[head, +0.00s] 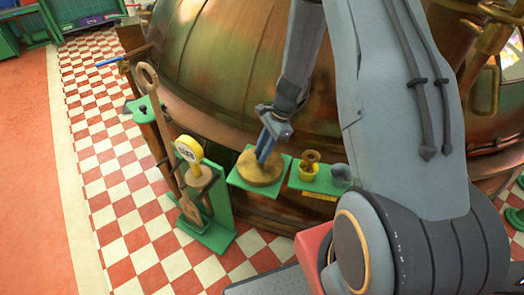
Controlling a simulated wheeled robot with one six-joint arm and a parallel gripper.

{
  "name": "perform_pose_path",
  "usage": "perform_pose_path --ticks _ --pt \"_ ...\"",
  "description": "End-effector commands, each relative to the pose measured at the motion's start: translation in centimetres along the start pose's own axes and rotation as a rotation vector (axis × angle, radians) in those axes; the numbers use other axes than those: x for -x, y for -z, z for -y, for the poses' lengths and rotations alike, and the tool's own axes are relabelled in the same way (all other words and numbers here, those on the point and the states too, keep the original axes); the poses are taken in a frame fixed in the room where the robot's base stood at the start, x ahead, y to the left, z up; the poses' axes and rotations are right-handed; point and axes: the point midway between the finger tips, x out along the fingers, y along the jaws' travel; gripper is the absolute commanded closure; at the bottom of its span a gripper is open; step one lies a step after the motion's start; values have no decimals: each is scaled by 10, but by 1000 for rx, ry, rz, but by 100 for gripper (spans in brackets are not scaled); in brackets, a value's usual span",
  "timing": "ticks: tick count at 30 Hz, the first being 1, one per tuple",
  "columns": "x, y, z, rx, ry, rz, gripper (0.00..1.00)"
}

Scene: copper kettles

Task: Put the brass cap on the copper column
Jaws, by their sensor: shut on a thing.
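My gripper (266,152) points down at a round, flat, brass-brown piece, which looks like the brass cap (262,174). Its blue-grey fingers are shut at the middle of the piece's top, and the exact grip point is too small to make out. The piece is on or just above a green shelf (239,184); I cannot tell whether it touches. I cannot pick out the copper column with certainty; my arm hides much of the right side.
A big copper kettle (215,65) rises behind. The checkered floor (108,160) is clear.

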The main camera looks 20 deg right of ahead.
Motion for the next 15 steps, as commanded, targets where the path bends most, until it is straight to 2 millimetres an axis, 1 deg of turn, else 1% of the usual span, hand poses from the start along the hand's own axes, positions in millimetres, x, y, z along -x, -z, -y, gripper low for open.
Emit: perform_pose_path --ticks 9,10,13,15 --pt "-2 1 0 1 0 0 100" --pt "-3 1 0 1 0 0 74" --pt "-2 1 0 1 0 0 57" --pt "-2 1 0 1 0 0 57"
